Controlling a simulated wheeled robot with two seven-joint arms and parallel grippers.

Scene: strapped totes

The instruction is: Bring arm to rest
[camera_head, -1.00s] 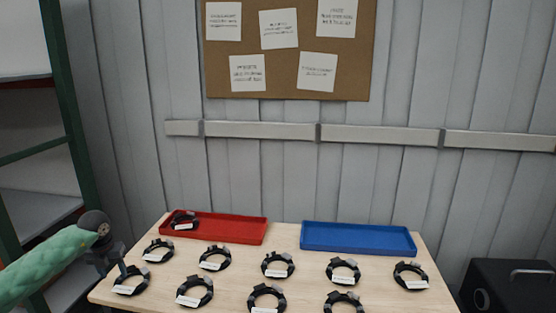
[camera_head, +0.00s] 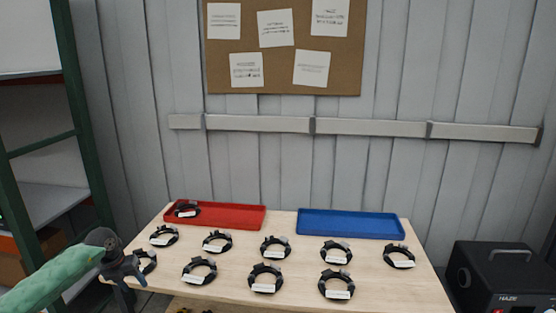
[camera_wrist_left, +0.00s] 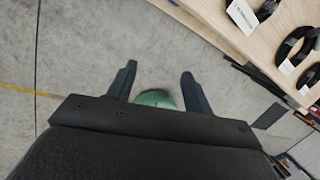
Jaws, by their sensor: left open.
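My left arm, in a green sleeve (camera_head: 60,275), comes in from the lower left of the head view. My left gripper (camera_head: 133,297) is at the table's left edge and partly covers a black coil (camera_head: 148,262) there. In the left wrist view the two fingers (camera_wrist_left: 158,72) are apart with nothing between them. Grey floor shows beyond them, with a green rounded part of unclear identity below. My right arm and gripper are out of view.
The wooden table (camera_head: 235,262) holds several tagged black coils. A red tray (camera_head: 235,217) with one coil and an empty blue tray (camera_head: 350,224) stand at the back. A green-framed shelf (camera_head: 80,120) is at left, a black box (camera_head: 500,275) at right.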

